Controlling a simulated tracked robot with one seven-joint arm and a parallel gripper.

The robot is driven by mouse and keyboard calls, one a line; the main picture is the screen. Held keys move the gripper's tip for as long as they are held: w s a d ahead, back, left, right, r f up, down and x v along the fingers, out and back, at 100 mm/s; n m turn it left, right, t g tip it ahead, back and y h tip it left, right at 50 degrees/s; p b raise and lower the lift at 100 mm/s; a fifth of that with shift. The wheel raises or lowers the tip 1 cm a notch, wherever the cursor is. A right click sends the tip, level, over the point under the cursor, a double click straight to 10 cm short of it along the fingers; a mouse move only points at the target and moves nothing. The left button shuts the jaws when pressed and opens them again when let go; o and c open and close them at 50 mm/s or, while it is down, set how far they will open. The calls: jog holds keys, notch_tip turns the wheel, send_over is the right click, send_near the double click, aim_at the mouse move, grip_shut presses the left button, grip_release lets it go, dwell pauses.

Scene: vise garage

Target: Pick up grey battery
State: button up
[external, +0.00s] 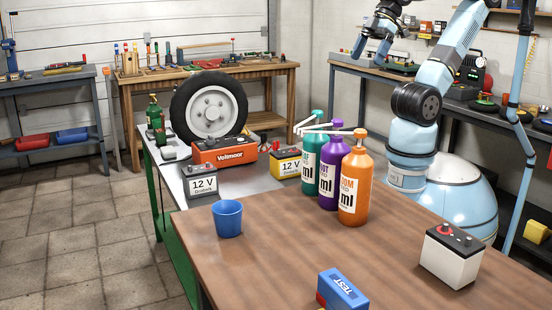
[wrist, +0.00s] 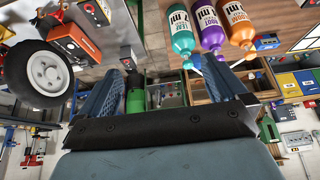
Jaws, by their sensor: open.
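A grey-white battery (external: 200,183) with a "12 V" label and dark top stands upright on the grey table at the left. Another pale grey battery (external: 450,262) with a black top and a red terminal stands at the right of the wooden table. I cannot tell which one the task names. My gripper (external: 370,52) is high at the upper right, open and empty, well apart from both batteries. In the wrist view its two blue fingers (wrist: 160,72) are spread, with no object held between them.
An orange "Voltmoor" battery (external: 223,152), a yellow battery (external: 286,164) and a tire (external: 209,107) crowd the grey table. Teal, purple and orange bottles (external: 355,182) stand upright between the batteries. A blue cup (external: 227,218) and blue box (external: 341,290) are on the wooden table (external: 285,240), whose middle is clear.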

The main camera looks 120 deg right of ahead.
dwell(0.5)
jog(key=t+h, duration=0.1)
jog(key=t, duration=0.4)
send_over(206, 168)
jog(key=s+a, duration=0.5)
jog(key=s, duration=0.3)
notch_tip(206, 168, down, 20)
jog(key=w+d+f+t+y, duration=0.1)
jog(key=w+d+f, duration=0.15)
jog(key=f, duration=0.55)
jog(key=w+d+f+t, duration=0.1)
jog(key=d+f+t, duration=0.15)
jog(key=f, duration=0.45)
jog(key=shift+g, duration=0.25)
jog(key=shift+x, duration=3.7)
jog(key=shift+d, duration=0.15)
jog(key=shift+c, duration=0.2)
grip_shut()
